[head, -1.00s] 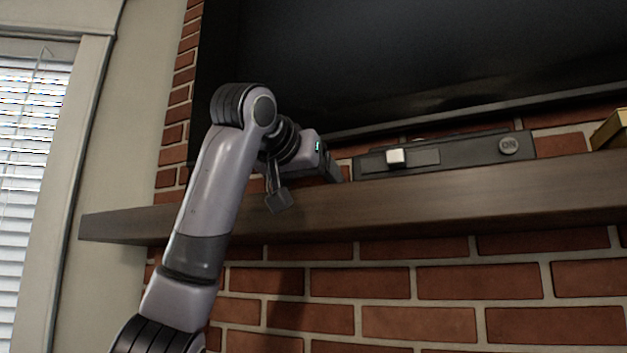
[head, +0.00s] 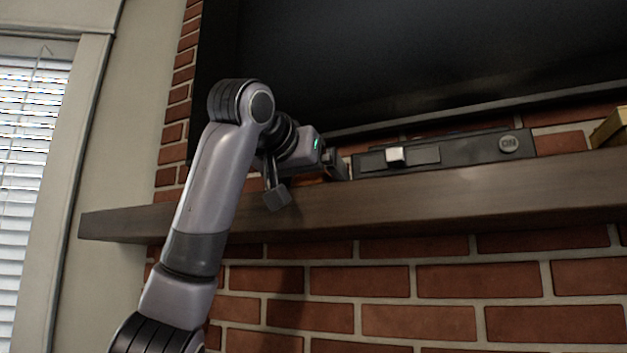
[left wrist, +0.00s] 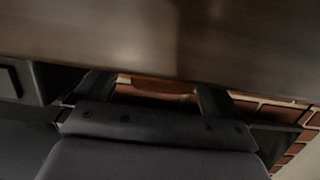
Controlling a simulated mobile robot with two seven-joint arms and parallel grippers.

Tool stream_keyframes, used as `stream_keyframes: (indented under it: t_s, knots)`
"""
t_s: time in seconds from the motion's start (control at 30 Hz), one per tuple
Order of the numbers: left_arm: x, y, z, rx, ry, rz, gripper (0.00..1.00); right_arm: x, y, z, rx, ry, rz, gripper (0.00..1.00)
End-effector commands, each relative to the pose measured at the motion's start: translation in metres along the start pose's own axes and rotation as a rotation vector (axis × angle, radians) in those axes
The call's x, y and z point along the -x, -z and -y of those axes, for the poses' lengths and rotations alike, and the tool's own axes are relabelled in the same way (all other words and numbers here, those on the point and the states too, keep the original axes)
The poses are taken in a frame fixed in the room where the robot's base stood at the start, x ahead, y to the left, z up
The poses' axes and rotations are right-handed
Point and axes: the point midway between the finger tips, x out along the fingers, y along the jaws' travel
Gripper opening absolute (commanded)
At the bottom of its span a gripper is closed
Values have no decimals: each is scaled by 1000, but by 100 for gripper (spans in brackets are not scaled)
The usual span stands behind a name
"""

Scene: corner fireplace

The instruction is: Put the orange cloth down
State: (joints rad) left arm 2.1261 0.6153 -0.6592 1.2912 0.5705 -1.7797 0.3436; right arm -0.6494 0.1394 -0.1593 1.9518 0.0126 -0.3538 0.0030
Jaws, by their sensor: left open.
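My left gripper (head: 336,167) is just over the mantel shelf (head: 470,192), at the left end of the long dark box. It also shows in the left wrist view (left wrist: 155,92), with its two fingers spread apart. A small reddish-orange patch (left wrist: 158,86) shows between the fingers there, at the edge of the wood. I cannot tell whether it is the orange cloth or brick. I cannot make out the cloth clearly in the head view, where the wrist hides the shelf behind it. My right gripper is not in view.
The long dark box (head: 460,152) with a white slider and an ON button lies on the shelf right of the gripper. A large black screen (head: 430,60) hangs close above. A yellowish object (head: 612,128) stands at the far right. Brick wall is below.

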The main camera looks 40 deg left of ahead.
Motion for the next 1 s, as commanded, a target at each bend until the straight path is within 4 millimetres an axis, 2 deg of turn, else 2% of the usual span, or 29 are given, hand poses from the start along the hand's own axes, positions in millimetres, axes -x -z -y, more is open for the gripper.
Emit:
stream_keyframes:
  t_s: [0.4,0.7,1.0]
  knots:
    - [96,-3,0,0,-2,-5,96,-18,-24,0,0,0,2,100]
    - [112,-2,0,0,0,-2,96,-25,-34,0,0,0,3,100]
    - [114,-1,0,0,0,-2,96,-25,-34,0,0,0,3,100]
